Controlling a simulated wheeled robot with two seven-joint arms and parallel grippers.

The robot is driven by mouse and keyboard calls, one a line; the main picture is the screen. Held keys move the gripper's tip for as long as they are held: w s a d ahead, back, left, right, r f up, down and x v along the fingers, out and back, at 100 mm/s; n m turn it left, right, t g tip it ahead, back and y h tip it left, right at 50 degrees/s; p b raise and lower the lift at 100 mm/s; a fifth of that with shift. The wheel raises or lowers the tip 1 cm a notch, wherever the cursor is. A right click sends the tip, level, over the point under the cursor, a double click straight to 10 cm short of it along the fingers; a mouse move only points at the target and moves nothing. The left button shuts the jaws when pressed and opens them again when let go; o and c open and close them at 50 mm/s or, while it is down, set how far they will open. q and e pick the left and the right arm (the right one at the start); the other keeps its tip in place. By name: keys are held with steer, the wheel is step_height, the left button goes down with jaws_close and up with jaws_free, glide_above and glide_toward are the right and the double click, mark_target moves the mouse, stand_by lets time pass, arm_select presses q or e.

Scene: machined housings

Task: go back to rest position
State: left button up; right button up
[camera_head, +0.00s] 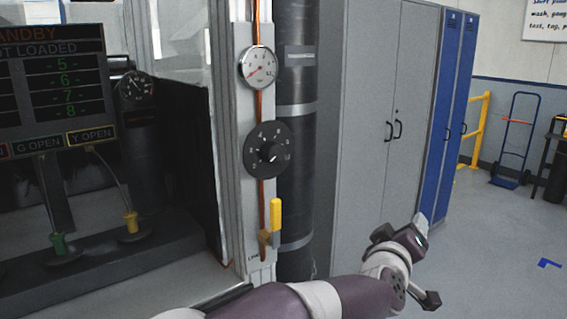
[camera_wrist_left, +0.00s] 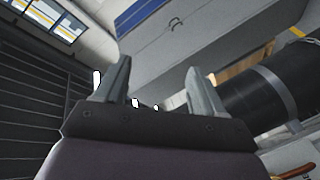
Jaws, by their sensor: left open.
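My left arm (camera_head: 340,297) comes in from the lower left of the head view and reaches right, in front of the grey cabinet. Its gripper end (camera_head: 418,230) is small and angled there, so its jaws are hard to read in that view. In the left wrist view my left gripper (camera_wrist_left: 157,68) shows two grey fingers standing well apart. Nothing is between them. My right gripper is in neither view.
A yellow-handled lever (camera_head: 275,217), black dial (camera_head: 267,149) and round gauge (camera_head: 258,67) sit on a post beside a black pipe (camera_head: 296,150). A grey cabinet (camera_head: 370,130) and blue lockers (camera_head: 452,110) stand behind. Open floor (camera_head: 490,240) lies at right.

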arm_select(q)
steer(key=s+a+f+m+g+y+p, duration=0.25)
steer(key=s+a+f+g, duration=0.3)
steer(key=a+f, duration=0.6)
steer(key=s+a+f+m+g+y+p, duration=0.1)
steer(key=s+a+f+m+g+y, duration=0.3)
steer(key=s+a+f, duration=0.7)
steer(key=s+a+r+n+g+y+p, duration=0.1)
steer(key=s+a, duration=0.1)
steer(key=a, duration=0.8)
steer(key=s+a+r+n+g+y+p, duration=0.1)
steer(key=s+a+n+g, duration=0.1)
steer(key=a, duration=0.7)
steer(key=shift+s+a, duration=0.35)
steer(key=shift+s, duration=0.45)
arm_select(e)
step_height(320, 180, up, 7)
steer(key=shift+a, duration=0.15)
arm_select(q)
steer(key=shift+n+g, duration=0.25)
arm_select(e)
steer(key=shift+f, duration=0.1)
arm_select(q)
steer(key=shift+r, duration=0.1)
